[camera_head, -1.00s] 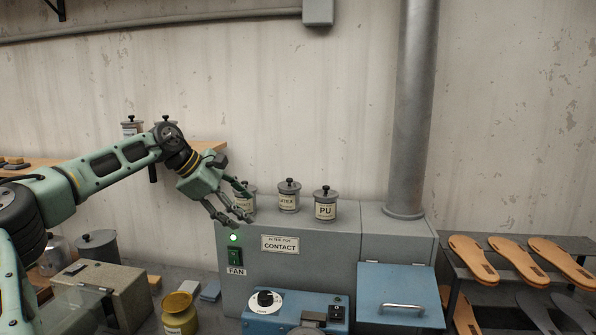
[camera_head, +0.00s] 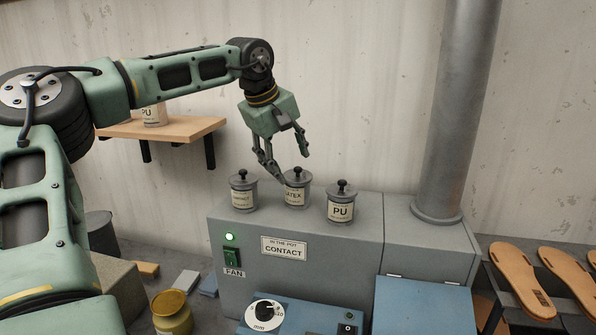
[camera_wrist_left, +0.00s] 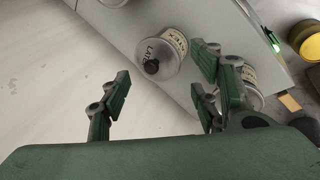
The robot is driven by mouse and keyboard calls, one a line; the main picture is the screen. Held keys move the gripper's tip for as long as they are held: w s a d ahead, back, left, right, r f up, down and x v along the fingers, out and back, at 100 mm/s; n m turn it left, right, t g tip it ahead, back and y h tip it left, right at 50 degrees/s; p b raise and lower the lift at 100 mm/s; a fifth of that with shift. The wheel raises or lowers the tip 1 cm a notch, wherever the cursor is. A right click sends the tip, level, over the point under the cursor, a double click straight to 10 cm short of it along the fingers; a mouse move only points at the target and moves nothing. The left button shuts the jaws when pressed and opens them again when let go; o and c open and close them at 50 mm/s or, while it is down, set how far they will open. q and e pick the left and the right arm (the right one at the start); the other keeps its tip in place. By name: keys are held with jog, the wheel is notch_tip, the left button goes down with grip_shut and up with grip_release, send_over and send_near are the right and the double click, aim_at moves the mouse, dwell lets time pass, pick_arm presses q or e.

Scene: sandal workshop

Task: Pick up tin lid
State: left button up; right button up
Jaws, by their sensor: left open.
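Three grey tins with black-knobbed lids stand in a row on the grey fan box. The LATEX tin (camera_head: 295,196) is in the middle, the PU tin (camera_head: 340,207) on the right, and another labelled tin (camera_head: 243,197) on the left. My left gripper (camera_head: 293,168) is open and empty, pointing down just above the LATEX tin's lid (camera_head: 297,177); one finger overlaps that tin in the head view. In the left wrist view the LATEX lid (camera_wrist_left: 146,55) and its knob show between the spread fingers. Another tin (camera_wrist_left: 252,76) is partly hidden behind a finger there.
The grey fan box (camera_head: 330,260) carries a lit green light and a CONTACT sign. A thick grey duct (camera_head: 455,110) rises at right. A wooden shelf (camera_head: 190,127) with a PU tin is on the wall at left. A yellow pot (camera_head: 172,315) stands below.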

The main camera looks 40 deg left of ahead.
aim_at(295, 176)
pick_arm(q)
jog(key=shift+p+x, duration=0.4)
jog(key=shift+x, duration=0.85)
jog(key=shift+w+f, duration=0.2)
jog(key=shift+f, duration=0.3)
jog(key=shift+s+r, duration=0.1)
jog(key=shift+s, duration=0.05)
jog(key=c, duration=1)
pick_arm(e)
jog(key=shift+w+a+r, duration=0.3)
jog(key=shift+w+r, duration=0.15)
jog(key=shift+r, duration=0.3)
